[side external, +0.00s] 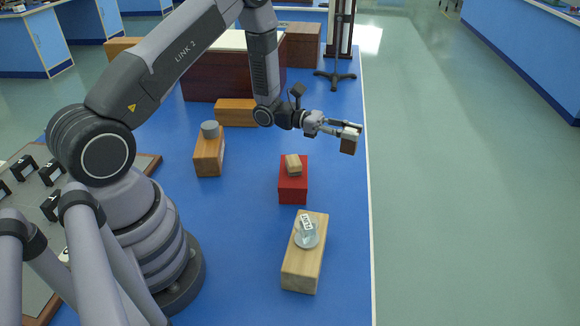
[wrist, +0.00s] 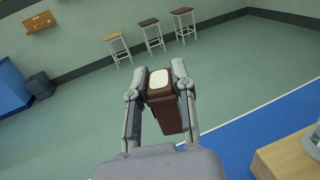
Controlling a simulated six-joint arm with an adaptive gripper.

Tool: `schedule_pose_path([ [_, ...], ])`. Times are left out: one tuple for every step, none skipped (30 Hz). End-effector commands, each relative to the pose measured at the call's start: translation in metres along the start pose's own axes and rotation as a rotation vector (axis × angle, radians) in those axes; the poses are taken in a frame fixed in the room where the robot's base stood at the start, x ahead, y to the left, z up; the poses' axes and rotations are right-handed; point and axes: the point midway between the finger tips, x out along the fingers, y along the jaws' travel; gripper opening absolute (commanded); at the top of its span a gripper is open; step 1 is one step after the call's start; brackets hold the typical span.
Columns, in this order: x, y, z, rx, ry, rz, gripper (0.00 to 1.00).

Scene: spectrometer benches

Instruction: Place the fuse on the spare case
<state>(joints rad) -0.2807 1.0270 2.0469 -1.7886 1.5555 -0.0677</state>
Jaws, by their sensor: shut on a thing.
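My gripper (side external: 343,131) is shut on a brown block (side external: 349,145) with a pale oval patch on one face. It holds the block in the air near the blue bench's right edge, and the block also shows between the fingers in the wrist view (wrist: 165,100). A small white lettered piece (side external: 307,226) stands on a round dish on a wooden box (side external: 300,268). A red box (side external: 293,190) carries a small wooden block (side external: 293,165). Another wooden box (side external: 208,157) carries a grey cylinder (side external: 210,129). No label clearly identifies the fuse or the spare case.
The blue bench top (side external: 245,225) is clear between the boxes. A wooden block (side external: 236,112) and a large dark-red box (side external: 215,78) stand behind, with a black stand (side external: 336,76) at the back. Green floor (side external: 450,200) lies beyond the right edge.

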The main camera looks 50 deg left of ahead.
Motion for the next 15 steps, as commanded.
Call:
schedule_pose_path([
  [-0.024, 0.021, 0.005, 0.001, 0.0, 0.11, 0.0],
  [-0.038, 0.032, 0.007, 0.001, 0.0, 0.171, 0.0],
  [-0.056, 0.045, 0.01, 0.0, 0.0, 0.253, 0.0],
  [-0.071, 0.054, 0.012, 0.0, 0.0, 0.313, 0.0],
  [-0.086, 0.063, 0.014, 0.0, -0.001, 0.373, 0.0],
  [-0.106, 0.074, 0.016, 0.0, 0.0, 0.451, 0.0],
  [-0.122, 0.081, 0.018, 0.0, 0.0, 0.51, 0.0],
  [-0.138, 0.087, 0.019, 0.0, 0.0, 0.568, 0.0],
  [-0.159, 0.095, 0.022, 0.0, 0.0, 0.644, 0.0],
  [-0.176, 0.1, 0.023, -0.001, 0.0, 0.702, 0.0],
  [-0.193, 0.104, 0.025, -0.002, 0.0, 0.76, 0.0],
  [-0.215, 0.108, 0.027, 0.0, 0.0, 0.835, 0.0],
  [-0.232, 0.11, 0.028, 0.0, -0.001, 0.891, 0.0],
  [-0.249, 0.112, 0.03, 0.0, -0.001, 0.947, 0.0],
  [-0.271, 0.113, 0.031, -0.001, -0.002, 1.018, 0.0],
])
